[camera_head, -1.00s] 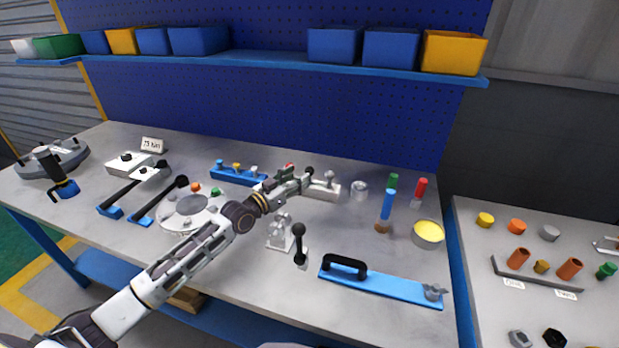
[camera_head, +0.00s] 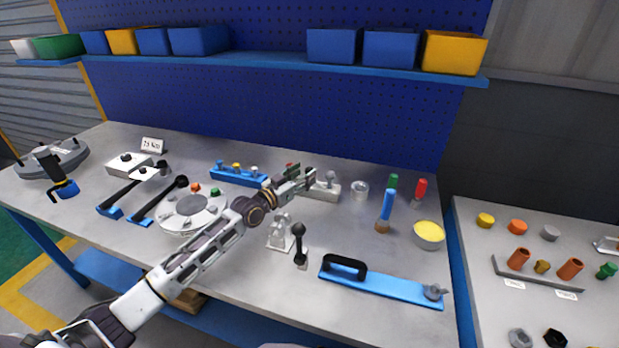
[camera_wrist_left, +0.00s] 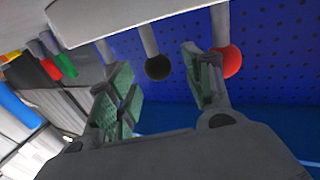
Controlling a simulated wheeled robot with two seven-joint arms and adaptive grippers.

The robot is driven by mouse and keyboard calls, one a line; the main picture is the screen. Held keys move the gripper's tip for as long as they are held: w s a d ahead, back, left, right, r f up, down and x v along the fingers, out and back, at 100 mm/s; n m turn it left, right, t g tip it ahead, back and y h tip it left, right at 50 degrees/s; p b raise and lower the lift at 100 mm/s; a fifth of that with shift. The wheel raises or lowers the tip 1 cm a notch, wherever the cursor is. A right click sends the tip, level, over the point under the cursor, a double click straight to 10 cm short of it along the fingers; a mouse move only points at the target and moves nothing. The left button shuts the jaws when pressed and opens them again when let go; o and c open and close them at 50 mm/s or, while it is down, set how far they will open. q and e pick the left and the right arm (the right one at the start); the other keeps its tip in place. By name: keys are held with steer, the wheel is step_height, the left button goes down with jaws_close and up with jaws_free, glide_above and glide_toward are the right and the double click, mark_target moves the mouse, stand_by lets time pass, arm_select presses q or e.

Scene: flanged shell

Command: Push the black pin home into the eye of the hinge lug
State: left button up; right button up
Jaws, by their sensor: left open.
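The black-headed pin (camera_wrist_left: 158,67) stands by its pale rod in a light grey block in the left wrist view. Its black ball lies between the two green-padded fingers of my left gripper (camera_wrist_left: 163,88), with space on both sides. The gripper is open. In the head view my left gripper (camera_head: 303,176) is at the back middle of the bench, beside the light grey block (camera_head: 326,189), and partly covers the pin. A grey metal lug piece (camera_head: 281,232) stands on the bench nearer to me; its eye is too small to make out clearly. My right gripper is out of view.
A red-headed pin (camera_wrist_left: 228,62) stands close beside the gripper's right finger in the left wrist view. A black-knobbed lever (camera_head: 299,240) stands near the lug. A blue plate with a black handle (camera_head: 385,285) lies in front. A round flanged cover (camera_head: 190,212) lies left.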

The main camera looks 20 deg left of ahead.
mark_target(308, 169)
arm_select(q)
steer(key=shift+x, duration=1.15)
steer(key=shift+w+d, duration=0.3)
steer(key=shift+w, duration=0.2)
steer(key=c, duration=0.7)
jaws_close()
steer(key=shift+r, duration=0.55)
step_height(308, 169, up, 8)
steer(key=shift+r+p, duration=0.1)
steer(key=shift+p, duration=0.5)
step_height(308, 169, up, 9)
steer(key=shift+p, duration=0.4)
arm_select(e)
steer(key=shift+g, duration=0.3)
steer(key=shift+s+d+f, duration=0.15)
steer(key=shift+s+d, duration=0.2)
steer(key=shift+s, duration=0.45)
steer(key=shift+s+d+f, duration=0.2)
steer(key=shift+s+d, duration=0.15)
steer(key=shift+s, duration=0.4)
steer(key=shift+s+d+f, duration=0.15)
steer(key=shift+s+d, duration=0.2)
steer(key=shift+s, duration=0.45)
